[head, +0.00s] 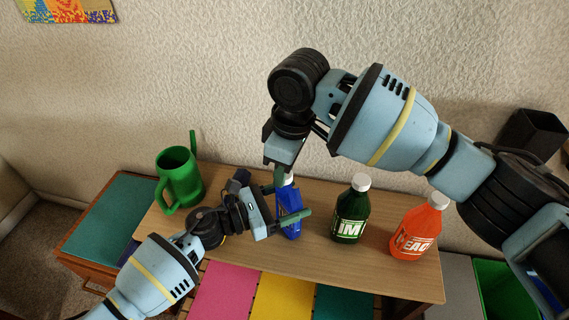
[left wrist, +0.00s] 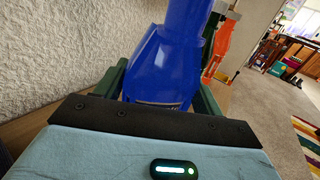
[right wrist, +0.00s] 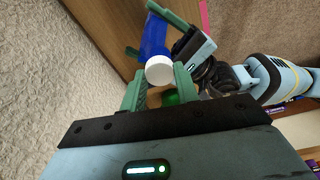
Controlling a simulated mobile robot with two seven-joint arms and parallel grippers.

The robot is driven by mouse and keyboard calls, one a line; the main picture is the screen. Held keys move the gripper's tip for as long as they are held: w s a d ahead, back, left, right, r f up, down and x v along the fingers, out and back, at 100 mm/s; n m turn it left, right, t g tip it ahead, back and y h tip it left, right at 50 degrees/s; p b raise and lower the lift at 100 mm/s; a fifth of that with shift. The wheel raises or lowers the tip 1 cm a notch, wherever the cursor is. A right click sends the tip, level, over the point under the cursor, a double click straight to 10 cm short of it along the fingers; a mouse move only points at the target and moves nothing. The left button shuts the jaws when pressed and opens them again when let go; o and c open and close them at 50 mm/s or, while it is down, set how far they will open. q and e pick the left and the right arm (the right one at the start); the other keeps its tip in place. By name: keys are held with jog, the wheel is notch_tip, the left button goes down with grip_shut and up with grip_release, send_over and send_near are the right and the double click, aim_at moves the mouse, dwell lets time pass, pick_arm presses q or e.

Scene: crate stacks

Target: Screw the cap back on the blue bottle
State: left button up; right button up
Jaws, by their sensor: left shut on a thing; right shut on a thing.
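The blue bottle (head: 291,229) stands on the wooden table, with my left gripper (head: 292,202) shut around its body from the left. In the left wrist view the bottle (left wrist: 172,62) is between the green fingers (left wrist: 162,92), and its top is out of frame. My right gripper (head: 284,174) points down from above, shut on the white cap (head: 289,180) at the bottle's top. In the right wrist view the cap (right wrist: 159,70) is between the right fingers (right wrist: 159,84), in line with the bottle (right wrist: 154,35). I cannot tell if it is seated on the threads.
A green bottle (head: 350,214) and an orange bottle (head: 417,232), both white-capped, stand to the right on the table (head: 350,272). A green watering can (head: 180,178) stands at the left end. The textured wall (head: 220,80) is close behind.

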jog(key=shift+f, duration=0.1)
jog(key=m, duration=0.5)
jog(key=shift+s+a, duration=0.1)
jog(key=m, duration=0.5)
jog(key=shift+t+h, duration=0.4)
jog(key=m, duration=0.5)
jog(key=shift+a+m+h, duration=0.1)
jog(key=shift+m+h, duration=0.2)
jog(key=shift+m, duration=0.1)
jog(key=m, duration=0.4)
jog(key=shift+m+h, duration=0.3)
jog(key=shift+m, duration=0.1)
jog(key=m, duration=0.4)
jog(key=shift+g, duration=0.3)
jog(key=m, duration=0.3)
jog(key=shift+h, duration=0.3)
jog(key=m, duration=0.3)
jog(key=shift+w+m+g, duration=0.2)
jog(key=shift+m+g, duration=0.1)
jog(key=shift+g, duration=0.1)
jog(key=m, duration=0.4)
jog(key=shift+m, duration=0.3)
